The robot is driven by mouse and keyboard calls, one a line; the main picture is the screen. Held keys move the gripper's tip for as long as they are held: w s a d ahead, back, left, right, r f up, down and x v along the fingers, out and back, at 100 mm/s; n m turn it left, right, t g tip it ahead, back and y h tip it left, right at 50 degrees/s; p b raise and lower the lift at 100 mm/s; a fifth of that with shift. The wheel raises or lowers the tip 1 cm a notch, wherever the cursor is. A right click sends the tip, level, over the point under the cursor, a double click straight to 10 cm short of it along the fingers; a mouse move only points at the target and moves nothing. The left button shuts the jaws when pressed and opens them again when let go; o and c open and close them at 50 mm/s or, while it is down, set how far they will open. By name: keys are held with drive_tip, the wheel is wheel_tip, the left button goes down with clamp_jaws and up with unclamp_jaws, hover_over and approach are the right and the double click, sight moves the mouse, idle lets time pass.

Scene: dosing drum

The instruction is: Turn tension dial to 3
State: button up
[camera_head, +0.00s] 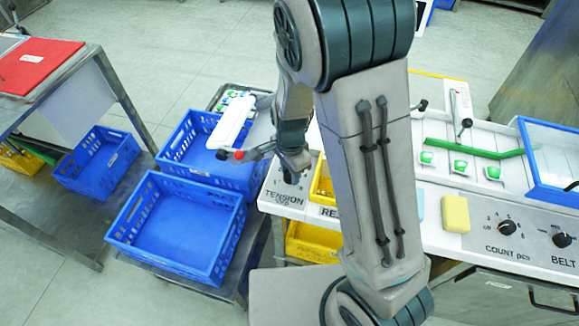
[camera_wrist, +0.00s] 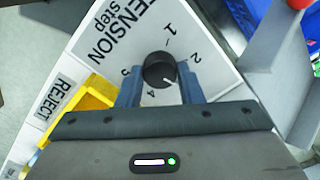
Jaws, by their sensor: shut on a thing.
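The tension dial (camera_wrist: 158,68) is a round black knob on a white plate (camera_wrist: 110,38) lettered "TENSION step". My gripper (camera_wrist: 160,75) is shut on the knob, with one blue-grey finger on each side. A short white pointer mark on the knob faces the lower right, past the 2, toward the gripper body. The numerals 1, 2, 4 and 5 show around the knob; the 3 is not visible, and the gripper covers that part of the plate. In the head view, my gripper (camera_head: 292,172) points down onto the tension panel (camera_head: 285,198) and hides the knob.
A yellow bin (camera_wrist: 88,98) by the REJECT label stands close beside the plate. A lever with a red tip (camera_head: 239,155) is left of my gripper. Blue crates (camera_head: 180,232) stand further left. A yellow sponge (camera_head: 456,214) and the COUNT dial (camera_head: 506,227) are to the right.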

drive_tip(key=shift+w+r+m+p, duration=0.1)
drive_tip(key=shift+m+p, duration=0.45)
drive_tip(key=shift+m, duration=0.65)
drive_tip(key=o, duration=1)
drive_tip(key=shift+c, duration=0.2)
wheel_tip(320, 180, up, 14)
drive_tip(key=shift+p, duration=0.35)
drive_tip(key=s+d+r+n+t, duration=0.3)
drive_tip(key=s+d+r+n, duration=0.6)
drive_tip(key=s+d+n, duration=0.2)
drive_tip(key=s+n, duration=0.2)
drive_tip(key=n, duration=0.1)
drive_tip(key=shift+d+r, duration=0.2)
drive_tip(key=shift+r, duration=0.2)
